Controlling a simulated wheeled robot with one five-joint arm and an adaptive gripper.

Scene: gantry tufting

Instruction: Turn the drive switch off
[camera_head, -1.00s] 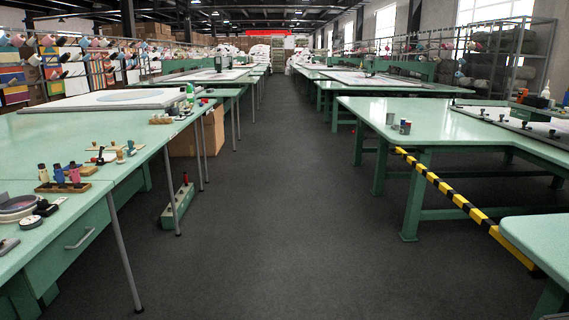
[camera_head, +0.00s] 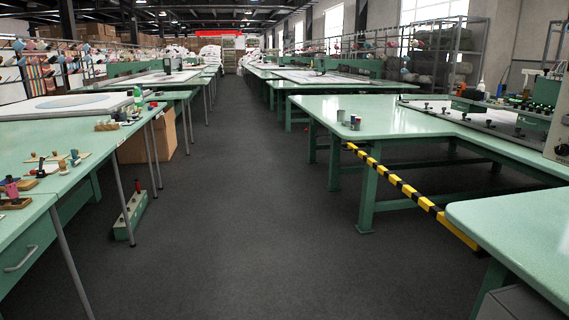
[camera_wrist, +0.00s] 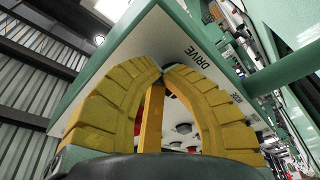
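In the wrist view, my gripper (camera_wrist: 162,70) has two ribbed yellow fingers whose tips come together, with no object seen between them. Close behind the fingers is a pale panel with a green edge, lettered DRIVE (camera_wrist: 205,45). Red and dark round parts (camera_wrist: 182,128) show through the gap between the fingers. I cannot tell which of them is the drive switch, or how it is set; the fingers cover part of the panel. I cannot tell whether the fingertips touch the panel. My gripper is not in the head view.
In the head view, a grey box with a dark knob (camera_head: 562,149) stands at the right edge. A yellow-black striped bar (camera_head: 411,194) joins the right green tables (camera_head: 400,108). A green box with a red knob (camera_head: 131,216) is on the floor left. The dark aisle (camera_head: 235,200) is clear.

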